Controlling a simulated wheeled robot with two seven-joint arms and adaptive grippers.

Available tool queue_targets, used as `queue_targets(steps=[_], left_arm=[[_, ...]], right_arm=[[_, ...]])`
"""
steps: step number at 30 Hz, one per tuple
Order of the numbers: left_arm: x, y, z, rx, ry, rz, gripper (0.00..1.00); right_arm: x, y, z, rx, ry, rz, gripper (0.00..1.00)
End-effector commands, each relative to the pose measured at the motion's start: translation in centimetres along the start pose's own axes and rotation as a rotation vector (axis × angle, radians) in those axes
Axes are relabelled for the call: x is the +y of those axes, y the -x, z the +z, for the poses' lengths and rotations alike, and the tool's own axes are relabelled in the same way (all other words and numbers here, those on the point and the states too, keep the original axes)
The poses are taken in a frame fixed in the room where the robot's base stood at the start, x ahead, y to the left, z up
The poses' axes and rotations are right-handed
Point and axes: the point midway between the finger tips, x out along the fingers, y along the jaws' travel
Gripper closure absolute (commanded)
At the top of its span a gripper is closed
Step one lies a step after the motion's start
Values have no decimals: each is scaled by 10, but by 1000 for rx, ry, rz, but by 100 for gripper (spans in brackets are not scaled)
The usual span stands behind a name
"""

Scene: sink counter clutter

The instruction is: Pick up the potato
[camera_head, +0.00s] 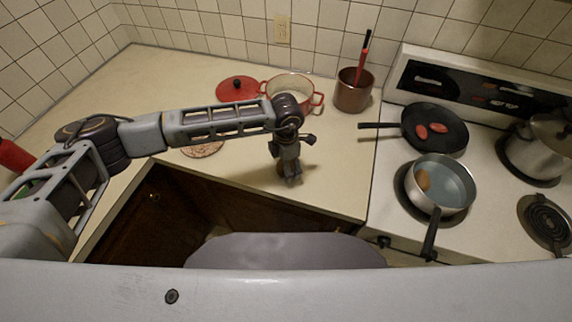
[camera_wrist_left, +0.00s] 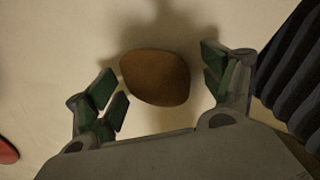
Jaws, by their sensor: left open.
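A brown, rounded potato (camera_wrist_left: 157,78) lies on the pale counter in the left wrist view. My left gripper (camera_wrist_left: 160,84) is open, with its green-padded fingers on either side of the potato and visible gaps between them. In the head view my left gripper (camera_head: 289,180) points down over the counter near its front edge. There the potato is mostly or wholly hidden by the gripper. My right gripper is in neither view.
A red lid (camera_head: 237,89), a red-rimmed pot (camera_head: 291,84) and a brown pot (camera_head: 352,94) with a red-handled utensil stand behind. A round patterned board (camera_head: 203,149) lies beneath my left arm. The stove at right holds a black pan (camera_head: 450,130) and a saucepan (camera_head: 451,184) containing something brown.

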Motion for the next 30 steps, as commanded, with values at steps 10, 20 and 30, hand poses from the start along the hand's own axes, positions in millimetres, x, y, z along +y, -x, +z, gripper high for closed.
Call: queue_targets(steps=[10, 20, 30], left_arm=[[0, 0, 0, 0, 0, 0, 36], [0, 0, 0, 0, 0, 0, 74], [0, 4, 1, -2, 0, 1, 74]], right_arm=[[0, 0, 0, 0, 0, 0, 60], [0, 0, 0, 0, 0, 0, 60], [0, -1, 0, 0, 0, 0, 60]])
